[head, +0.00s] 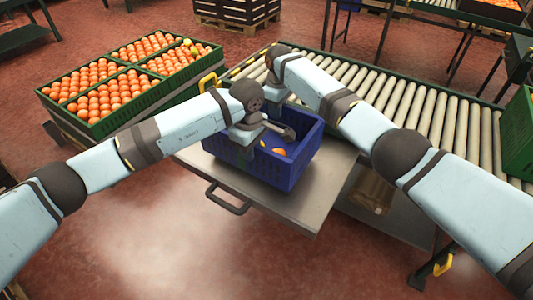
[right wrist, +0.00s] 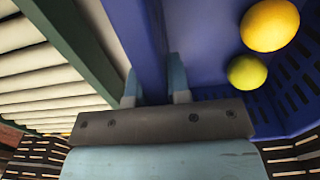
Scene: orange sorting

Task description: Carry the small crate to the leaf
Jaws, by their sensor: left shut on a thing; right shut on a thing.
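The small blue crate (head: 242,166) is over the grey metal leaf (head: 318,203) beside the roller conveyor; I cannot tell whether its base touches the leaf. A few fruits lie in it, one orange (head: 279,152). In the right wrist view, a yellow-orange fruit (right wrist: 270,25) and a yellow-green fruit (right wrist: 247,71) lie inside the crate. My left gripper (head: 246,138) is shut on the crate's near-left wall. My right gripper (right wrist: 154,82) is shut on the opposite wall, by the conveyor; its fingers straddle the wall. In the head view my right arm's wrist partly hides it.
The roller conveyor (head: 410,103) runs behind the leaf. A green crate of oranges (head: 148,112) stands at the left. Another green crate (head: 517,135) is at the right edge. A dark handle (head: 228,204) sticks out from the leaf's front edge. The near floor is clear.

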